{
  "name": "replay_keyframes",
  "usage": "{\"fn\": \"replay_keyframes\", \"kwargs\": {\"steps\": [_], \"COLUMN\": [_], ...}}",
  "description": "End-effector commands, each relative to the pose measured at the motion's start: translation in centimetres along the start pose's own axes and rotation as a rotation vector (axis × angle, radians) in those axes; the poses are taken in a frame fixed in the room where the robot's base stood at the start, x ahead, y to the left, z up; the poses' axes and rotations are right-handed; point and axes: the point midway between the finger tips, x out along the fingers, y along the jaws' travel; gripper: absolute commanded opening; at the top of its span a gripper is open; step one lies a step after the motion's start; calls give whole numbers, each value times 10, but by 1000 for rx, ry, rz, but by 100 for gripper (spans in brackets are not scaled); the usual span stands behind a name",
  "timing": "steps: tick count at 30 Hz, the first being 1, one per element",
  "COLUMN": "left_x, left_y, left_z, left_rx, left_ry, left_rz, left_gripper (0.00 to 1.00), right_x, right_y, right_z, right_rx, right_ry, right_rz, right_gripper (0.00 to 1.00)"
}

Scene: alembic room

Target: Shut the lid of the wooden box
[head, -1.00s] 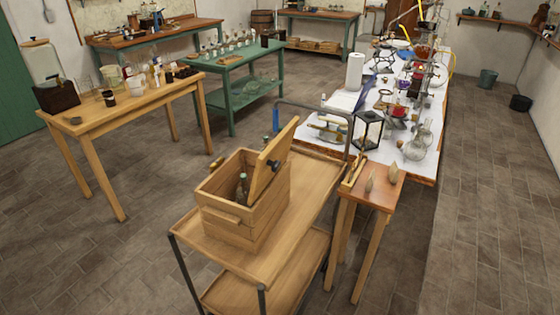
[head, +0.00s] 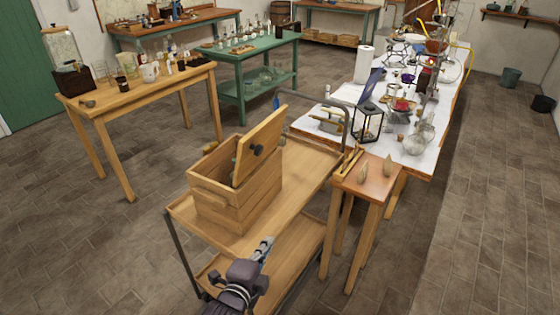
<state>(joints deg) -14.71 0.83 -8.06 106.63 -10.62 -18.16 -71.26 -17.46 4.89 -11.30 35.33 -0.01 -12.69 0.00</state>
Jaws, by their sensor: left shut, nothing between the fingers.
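The wooden box (head: 238,204) stands on the upper shelf of a wooden cart. The inside of the box is mostly hidden. My left gripper (head: 266,243) is at the bottom of the head view, in front of and below the box, over the cart's near edge. It is shut and empty, and apart from the box and lid. My right gripper is not in view.
The cart (head: 300,165) has a metal handle (head: 335,108) behind the lid. A small wooden stool (head: 375,178) stands close on the right, beside a cluttered white table (head: 425,160). A wooden table (head: 150,92) with jars is at left. Floor on the left is clear.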

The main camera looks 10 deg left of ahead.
Motion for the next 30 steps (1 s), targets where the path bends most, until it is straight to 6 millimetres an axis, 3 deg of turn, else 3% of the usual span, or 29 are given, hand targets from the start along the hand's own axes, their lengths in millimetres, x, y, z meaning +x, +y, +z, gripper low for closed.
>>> {"fn": "replay_keyframes", "kwargs": {"steps": [1,3,6,9,13,17,30], "left_x": [-6,-18,-34,-47,-51,-41,33], "left_y": [-42,-88,-139,-168,-183,-189,-213], "left_z": [-3,-6,-9,-11,-12,-12,-12], "left_rx": [64,153,253,314,345,346,344], "left_ry": [0,-8,-27,-44,-53,-54,-53], "left_rz": [-72,-155,-245,-299,-325,-327,-324], "left_gripper": [0,0,0,0,0,0,0], "right_x": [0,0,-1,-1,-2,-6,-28], "right_y": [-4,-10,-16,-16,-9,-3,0], "right_z": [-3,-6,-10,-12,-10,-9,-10], "right_rx": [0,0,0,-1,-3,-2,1], "right_ry": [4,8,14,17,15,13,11], "right_rz": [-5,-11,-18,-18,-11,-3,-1], "right_gripper": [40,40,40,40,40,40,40]}}
